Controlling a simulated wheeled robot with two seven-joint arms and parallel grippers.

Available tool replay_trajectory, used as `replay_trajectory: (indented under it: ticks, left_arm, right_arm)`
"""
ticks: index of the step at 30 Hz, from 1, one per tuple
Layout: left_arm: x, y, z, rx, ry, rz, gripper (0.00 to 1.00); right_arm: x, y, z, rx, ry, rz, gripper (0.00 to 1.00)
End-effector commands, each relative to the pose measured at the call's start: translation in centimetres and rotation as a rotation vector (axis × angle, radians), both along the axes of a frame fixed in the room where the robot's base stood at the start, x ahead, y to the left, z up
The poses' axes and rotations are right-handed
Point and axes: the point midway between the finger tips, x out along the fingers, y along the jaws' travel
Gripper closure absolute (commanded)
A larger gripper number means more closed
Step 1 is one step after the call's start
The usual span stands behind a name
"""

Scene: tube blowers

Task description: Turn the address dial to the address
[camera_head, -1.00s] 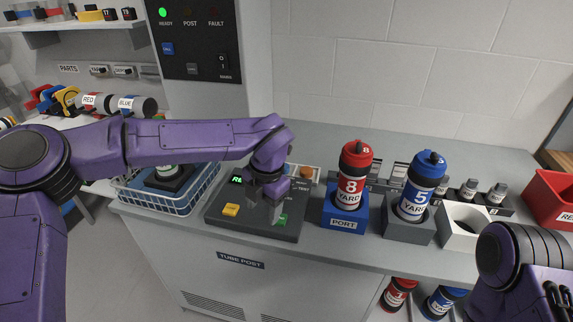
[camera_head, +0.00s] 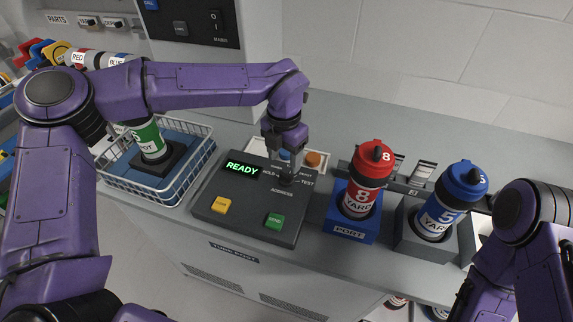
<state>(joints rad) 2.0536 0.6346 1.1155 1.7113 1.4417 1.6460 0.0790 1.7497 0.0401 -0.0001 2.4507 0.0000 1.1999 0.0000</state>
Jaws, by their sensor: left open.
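The dark control panel (camera_head: 240,205) sits on the grey bench, with a lit green READY display (camera_head: 242,169), a yellow button (camera_head: 221,205) and a green button (camera_head: 274,221). The dark address dial (camera_head: 286,181) is at the panel's back right, above the word ADDRESS, with small position labels around it. My left gripper (camera_head: 285,169) points down over the dial, open, its fingers at or beside the knob. The gripper partly hides the dial, and I cannot tell whether it touches it or where the dial points. My right arm enters at the right; its gripper is out of view.
A red-capped tube (camera_head: 366,178) stands in the blue PORT block (camera_head: 349,226) right of the panel. A blue-capped tube (camera_head: 449,203) stands in a grey block (camera_head: 415,239). A wire basket (camera_head: 190,174) with a green tube (camera_head: 149,139) is at the left.

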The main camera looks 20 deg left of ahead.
Motion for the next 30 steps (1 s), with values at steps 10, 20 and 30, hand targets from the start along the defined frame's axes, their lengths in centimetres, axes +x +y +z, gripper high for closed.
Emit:
replay_trajectory:
  ticks: [10, 20, 30]
  left_arm:
    - [0.0, -0.2, -5.1, 0.0, 0.001, -0.005, 0.4]
    - [0.1, -0.2, -5.3, 0.001, 0.0, -0.006, 0.66]
    - [0.1, -0.2, -5.1, 0.001, 0.0, -0.02, 0.96]
  right_arm:
    - [0.0, 0.0, 1.0, 0.0, -0.001, 0.0, 0.6]
    - [0.0, 0.0, 1.0, 0.0, -0.001, 0.0, 0.6]
    - [0.0, 0.0, 1.3, 0.0, -0.001, 0.0, 0.6]
